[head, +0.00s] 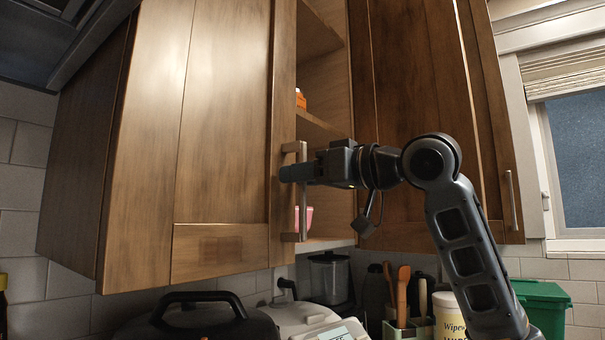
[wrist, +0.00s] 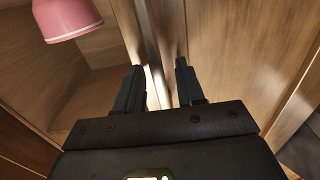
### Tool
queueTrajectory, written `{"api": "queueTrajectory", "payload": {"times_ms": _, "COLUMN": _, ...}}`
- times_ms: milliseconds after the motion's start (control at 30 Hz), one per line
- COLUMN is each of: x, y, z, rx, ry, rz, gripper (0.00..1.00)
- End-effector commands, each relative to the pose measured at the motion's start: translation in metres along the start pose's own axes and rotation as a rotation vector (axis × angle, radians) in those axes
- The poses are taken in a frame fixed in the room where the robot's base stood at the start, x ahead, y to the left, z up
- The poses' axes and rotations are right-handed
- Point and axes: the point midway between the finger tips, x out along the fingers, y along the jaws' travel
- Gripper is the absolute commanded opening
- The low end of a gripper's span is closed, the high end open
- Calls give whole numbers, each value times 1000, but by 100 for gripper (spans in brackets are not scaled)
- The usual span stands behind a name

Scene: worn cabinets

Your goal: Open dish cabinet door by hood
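The brown wooden dish cabinet door (head: 222,130) beside the hood (head: 50,35) stands partly open, showing shelves inside. Its pale bar handle (head: 303,215) is upright near the door's right edge. My gripper (head: 288,173) reaches in from the right at the handle's upper half, its fingers overlapping the bar in the head view. In the wrist view the two dark fingers (wrist: 158,78) are apart, with a bright strip of handle or door edge between them. Firm contact with the handle cannot be made out.
A pink cup (wrist: 68,18) stands on a shelf, with an orange item (head: 300,98) higher up. The right cabinet door (head: 425,110) is beside the opening. A black appliance (head: 195,318), utensils (head: 402,290) and a wipes tub (head: 449,315) crowd the counter below.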

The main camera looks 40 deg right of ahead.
Motion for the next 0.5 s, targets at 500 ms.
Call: {"api": "queueTrajectory", "payload": {"times_ms": 500, "x": 0, "y": 0, "z": 0, "rx": 0, "ry": 0, "rz": 0, "gripper": 11}}
